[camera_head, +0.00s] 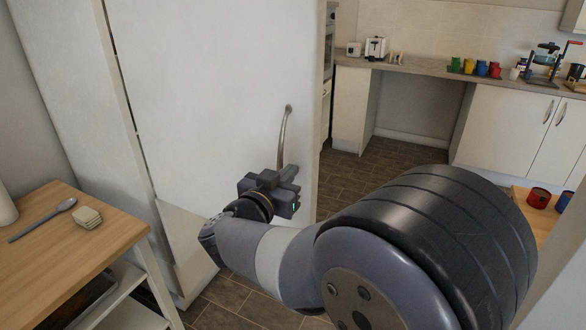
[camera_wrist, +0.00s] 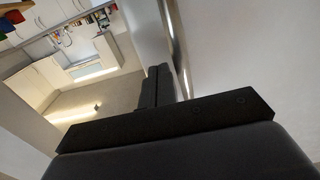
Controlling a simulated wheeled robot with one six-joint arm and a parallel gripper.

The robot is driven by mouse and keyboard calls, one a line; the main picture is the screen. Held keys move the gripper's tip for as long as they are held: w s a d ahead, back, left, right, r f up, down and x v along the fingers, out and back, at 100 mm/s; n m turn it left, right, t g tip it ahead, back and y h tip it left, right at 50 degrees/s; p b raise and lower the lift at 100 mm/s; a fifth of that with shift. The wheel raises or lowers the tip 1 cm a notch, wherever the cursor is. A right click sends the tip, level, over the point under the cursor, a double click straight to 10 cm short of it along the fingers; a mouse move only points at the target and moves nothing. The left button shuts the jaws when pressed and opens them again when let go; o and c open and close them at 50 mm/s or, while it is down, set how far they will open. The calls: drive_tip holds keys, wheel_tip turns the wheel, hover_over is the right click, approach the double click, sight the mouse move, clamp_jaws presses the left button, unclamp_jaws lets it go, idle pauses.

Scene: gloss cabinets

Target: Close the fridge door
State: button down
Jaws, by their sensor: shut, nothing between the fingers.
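The fridge door (camera_head: 215,95) is the large white panel left of centre in the head view. A narrow dark gap with small bits of colour runs down its left edge, so it stands at least slightly open. Its slim curved metal handle (camera_head: 284,130) is near its right edge; the handle also shows in the wrist view (camera_wrist: 178,45). My gripper (camera_head: 288,184) is in front of the door at the handle's lower end, its fingers (camera_wrist: 157,85) together and empty. The handle passes beside the fingers; I cannot tell whether they touch. The handle's lower end is hidden.
A wooden-topped table (camera_head: 115,225) with a spoon (camera_head: 45,219) and a stack of pale squares (camera_head: 87,217) stands at the left. A counter (camera_head: 425,70) with a toaster (camera_head: 375,48) and coloured cups lies at the back. Tiled floor (camera_head: 350,180) is free right of the door.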

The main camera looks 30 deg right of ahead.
drive_tip(key=shift+x, duration=1.25)
